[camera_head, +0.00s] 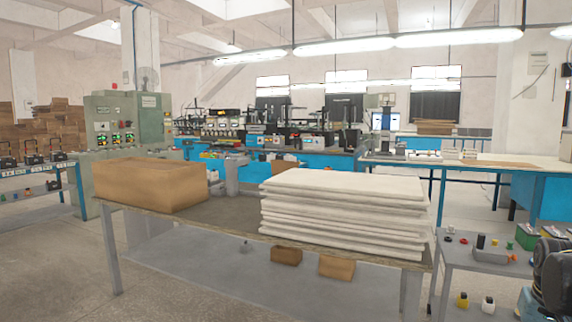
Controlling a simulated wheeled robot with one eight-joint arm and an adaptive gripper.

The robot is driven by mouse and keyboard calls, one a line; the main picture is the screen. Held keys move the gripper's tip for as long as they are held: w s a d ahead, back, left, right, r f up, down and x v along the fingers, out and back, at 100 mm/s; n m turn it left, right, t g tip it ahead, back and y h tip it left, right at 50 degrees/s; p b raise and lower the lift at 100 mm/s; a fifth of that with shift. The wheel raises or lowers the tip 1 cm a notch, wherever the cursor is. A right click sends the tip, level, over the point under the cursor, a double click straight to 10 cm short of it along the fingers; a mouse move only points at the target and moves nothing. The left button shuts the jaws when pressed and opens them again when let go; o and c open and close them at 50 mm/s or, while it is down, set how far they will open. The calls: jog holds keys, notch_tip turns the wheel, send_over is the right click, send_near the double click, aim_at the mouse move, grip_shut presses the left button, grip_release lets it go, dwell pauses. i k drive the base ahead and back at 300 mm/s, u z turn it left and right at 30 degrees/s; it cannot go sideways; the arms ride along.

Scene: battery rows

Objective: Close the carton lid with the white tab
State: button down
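A brown carton-like box (150,186) sits at the left end of the grey work table (224,212). Its top looks flat, and I cannot make out a separate raised lid. No white tab is visible on it at this distance. Two smaller brown boxes, one on the left (286,255) and one on the right (337,266), show under the table. I see no other carton with an open lid. My gripper is not in view.
A stack of white sheets (345,205) covers the table's right half. A grey shelf cart (470,268) with small coloured parts stands at the right, beside a dark machine-like object (553,275). Green cabinets (112,125) stand behind left. Floor (60,285) at front left is clear.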

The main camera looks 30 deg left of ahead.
aim_at(278, 167)
jog(key=u, duration=1.45)
